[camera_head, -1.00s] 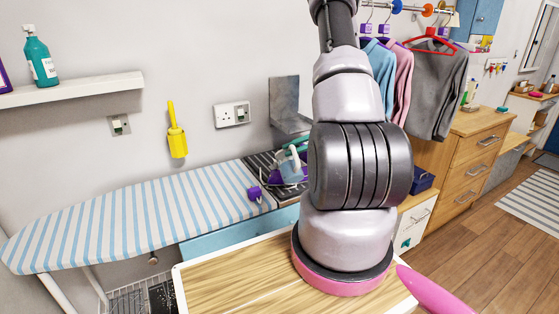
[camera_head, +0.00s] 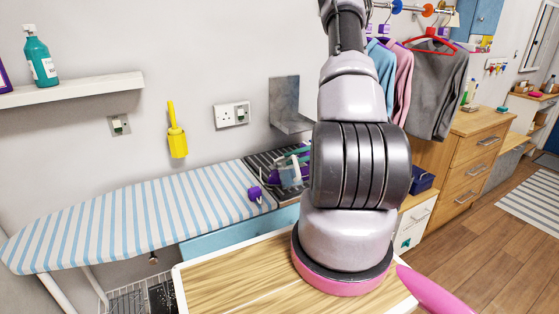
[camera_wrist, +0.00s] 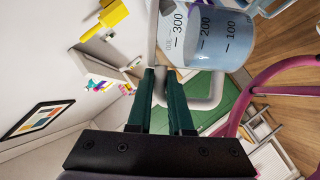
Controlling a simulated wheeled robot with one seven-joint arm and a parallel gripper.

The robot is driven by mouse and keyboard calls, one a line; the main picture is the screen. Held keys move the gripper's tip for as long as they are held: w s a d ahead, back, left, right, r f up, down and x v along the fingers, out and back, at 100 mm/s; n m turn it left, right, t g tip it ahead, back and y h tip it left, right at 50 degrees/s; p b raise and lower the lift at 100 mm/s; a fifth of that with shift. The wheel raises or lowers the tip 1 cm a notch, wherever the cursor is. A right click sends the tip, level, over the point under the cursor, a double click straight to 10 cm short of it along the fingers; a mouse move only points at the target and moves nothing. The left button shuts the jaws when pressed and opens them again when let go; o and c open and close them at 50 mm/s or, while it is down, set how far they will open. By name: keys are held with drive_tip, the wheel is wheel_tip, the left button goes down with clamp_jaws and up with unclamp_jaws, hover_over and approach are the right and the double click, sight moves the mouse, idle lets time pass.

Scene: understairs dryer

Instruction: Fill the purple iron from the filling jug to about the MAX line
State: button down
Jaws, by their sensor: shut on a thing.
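The clear filling jug (camera_wrist: 215,42) is at the top of the wrist view, with 100, 200 and 300 marks and a bluish tint inside. My gripper (camera_wrist: 170,80) has its green fingers shut on the jug's pale handle. The purple iron (camera_head: 273,177) stands on the dark striped rest at the board's right end, partly covered by a clear shape that looks like the jug (camera_head: 291,177). The iron's MAX line and water level are too small to read.
The striped ironing board (camera_head: 130,220) is clear except for a small purple object (camera_head: 254,193) near the iron. A grey metal bracket (camera_head: 286,105) and a wall socket (camera_head: 231,114) are behind. A wooden top (camera_head: 235,270) lies in front.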

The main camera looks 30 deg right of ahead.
drive_tip(key=shift+s+a+f+n+t, duration=0.1)
drive_tip(key=shift+s+f+n+t, duration=0.25)
drive_tip(key=shift+f, duration=0.2)
drive_tip(key=shift+s+f+n+t, duration=0.3)
drive_tip(key=shift+f+n, duration=0.15)
drive_tip(key=shift+f, duration=0.1)
drive_tip(key=shift+r, duration=3)
drive_tip(key=shift+r+n+t+y, duration=0.5)
drive_tip(key=shift+n+t, duration=0.05)
drive_tip(key=shift+n, duration=0.65)
drive_tip(key=n, duration=0.1)
drive_tip(key=r+n+t+y, duration=0.1)
drive_tip(key=shift+n, duration=0.4)
